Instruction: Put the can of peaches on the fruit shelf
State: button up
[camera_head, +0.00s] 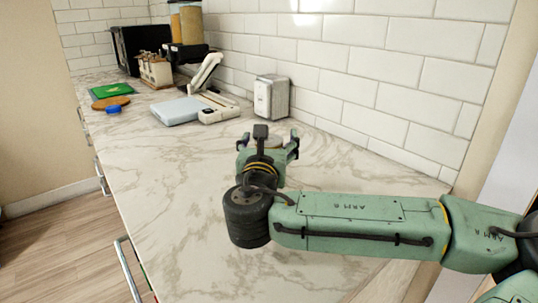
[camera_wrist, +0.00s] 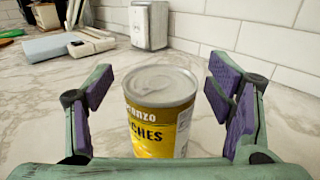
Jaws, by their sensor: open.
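The can of peaches (camera_wrist: 161,112) stands upright on the marble counter in the wrist view, with a silver lid and a yellow label reading "CHES". My gripper (camera_wrist: 164,92) is open, with one purple-padded finger on each side of the can. Gaps show between the pads and the can. In the head view my gripper (camera_head: 268,143) is over the counter, and it hides most of the can. No fruit shelf can be made out in either view.
A metal box (camera_head: 271,98) stands by the tiled wall just beyond my gripper. A white slicer-like device (camera_head: 205,105) is farther left. A green board (camera_head: 111,90), round wooden board (camera_head: 110,103) and glass-like jars (camera_head: 187,24) are at the far end. The counter's front left is clear.

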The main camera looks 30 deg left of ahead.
jog(key=shift+c, duration=0.3)
jog(key=c, duration=1.6)
jog(key=shift+c, duration=0.2)
jog(key=shift+r, duration=0.15)
jog(key=shift+r, duration=0.6)
notch_tip(320, 180, up, 2)
jog(key=shift+r+b, duration=0.2)
jog(key=shift+b, duration=0.15)
jog(key=s+a+r+b, duration=0.1)
jog(key=s+b, duration=0.1)
jog(key=s, duration=1.4)
jog(key=shift+b, duration=0.35)
